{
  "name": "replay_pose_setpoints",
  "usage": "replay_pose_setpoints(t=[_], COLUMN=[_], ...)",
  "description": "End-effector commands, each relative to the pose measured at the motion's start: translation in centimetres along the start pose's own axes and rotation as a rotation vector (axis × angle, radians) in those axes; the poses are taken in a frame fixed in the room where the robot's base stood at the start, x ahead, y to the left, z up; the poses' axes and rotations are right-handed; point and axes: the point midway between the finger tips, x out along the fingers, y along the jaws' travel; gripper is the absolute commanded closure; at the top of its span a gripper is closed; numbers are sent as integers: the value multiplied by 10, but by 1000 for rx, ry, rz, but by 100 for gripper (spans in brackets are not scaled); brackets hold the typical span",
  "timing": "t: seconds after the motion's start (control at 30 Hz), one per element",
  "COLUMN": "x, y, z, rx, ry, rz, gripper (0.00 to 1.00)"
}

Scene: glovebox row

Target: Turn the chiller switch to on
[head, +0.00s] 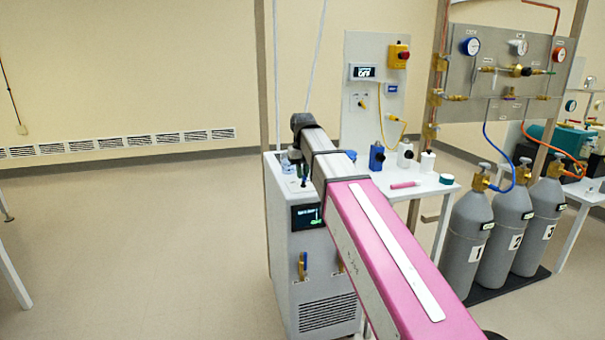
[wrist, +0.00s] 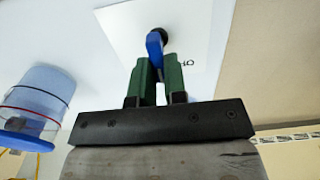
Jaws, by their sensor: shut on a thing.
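The chiller (head: 312,260) is a pale cabinet with a small lit screen (head: 307,216) on its front. In the wrist view the chiller switch (wrist: 154,46) is a blue lever on a black hub, mounted over a white label plate (wrist: 120,22). Part of a printed label, seemingly "OF", shows to the right of the lever. My gripper (wrist: 158,68) has its green fingers shut on the blue lever, one on each side. In the head view my arm reaches over the chiller's top and hides the switch.
A clear bluish container (wrist: 38,100) stands left of the switch on the chiller top. To the right is a white table (head: 420,187) with small bottles. Numbered gas cylinders (head: 468,240) stand further right.

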Motion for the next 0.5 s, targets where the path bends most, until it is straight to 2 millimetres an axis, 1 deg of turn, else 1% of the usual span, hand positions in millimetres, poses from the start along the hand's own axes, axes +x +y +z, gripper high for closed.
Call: replay_pose_setpoints(t=[0.13,0.17,0.2,0.23,0.5], x=[0,0,0,0,-1], y=[0,0,0,0,0], z=[0,0,0,0,0], rx=[-1,-1,-1,-1,-2], ry=[-1,-1,-1,-1,0], rz=[0,0,0,0,0], gripper=[100,78,65,62,62])
